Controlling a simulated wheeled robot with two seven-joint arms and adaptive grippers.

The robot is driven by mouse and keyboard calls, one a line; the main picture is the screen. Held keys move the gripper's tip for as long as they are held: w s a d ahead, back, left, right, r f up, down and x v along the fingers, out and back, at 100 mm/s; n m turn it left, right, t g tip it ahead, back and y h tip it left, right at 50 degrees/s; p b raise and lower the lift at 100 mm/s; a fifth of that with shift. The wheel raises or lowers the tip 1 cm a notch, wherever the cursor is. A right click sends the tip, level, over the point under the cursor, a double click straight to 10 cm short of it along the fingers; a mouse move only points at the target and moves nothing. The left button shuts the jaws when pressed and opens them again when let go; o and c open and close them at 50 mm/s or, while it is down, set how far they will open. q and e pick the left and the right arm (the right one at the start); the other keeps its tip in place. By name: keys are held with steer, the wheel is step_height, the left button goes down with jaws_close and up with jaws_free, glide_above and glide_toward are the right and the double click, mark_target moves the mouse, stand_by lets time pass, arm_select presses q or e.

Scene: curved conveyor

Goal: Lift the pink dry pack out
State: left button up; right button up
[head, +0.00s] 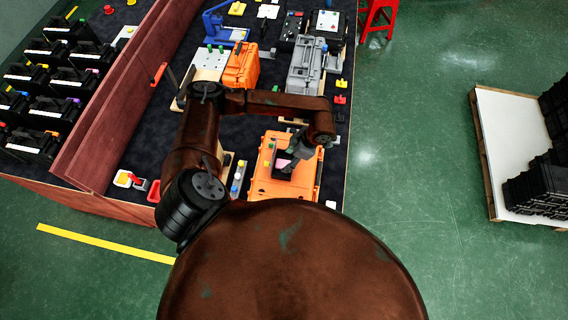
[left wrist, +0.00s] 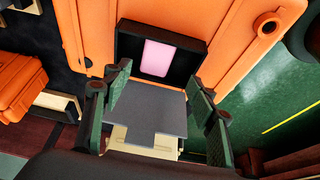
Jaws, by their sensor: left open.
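The pink dry pack (left wrist: 158,58) sits in a black-framed recess (left wrist: 130,47) on an orange case (left wrist: 225,50) in the left wrist view. In the head view a little of the pink pack (head: 282,163) shows on the orange case (head: 308,175), partly hidden by my left gripper. My left gripper (left wrist: 160,77) is open, its two green fingers apart on either side below the pack, with the pack in line between them. I see no contact with the pack. A grey plate (left wrist: 147,105) shows between the fingers; I cannot tell what it belongs to. My right gripper is not in view.
Another orange case (head: 241,65) and a grey case (head: 305,65) stand farther back on the dark table. A long reddish wall (head: 125,95) runs along the left. A red stool (head: 378,18) and a pallet (head: 510,150) stand on the green floor at right.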

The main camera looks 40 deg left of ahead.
mark_target(282, 163)
arm_select(q)
steer(key=shift+s+a+f+p, duration=0.1)
steer(key=shift+a+f+p, duration=0.1)
steer(key=shift+f+p, duration=0.15)
steer(key=x, duration=0.1)
steer(key=p+x, duration=0.1)
steer(key=x, duration=0.1)
steer(key=shift+w+a+f, duration=0.15)
steer(key=shift+w+f, duration=0.2)
steer(key=shift+s+a+f, duration=0.15)
steer(key=shift+f, duration=0.2)
steer(key=c, duration=1)
steer(key=shift+r, duration=0.1)
steer(key=shift+c, duration=0.2)
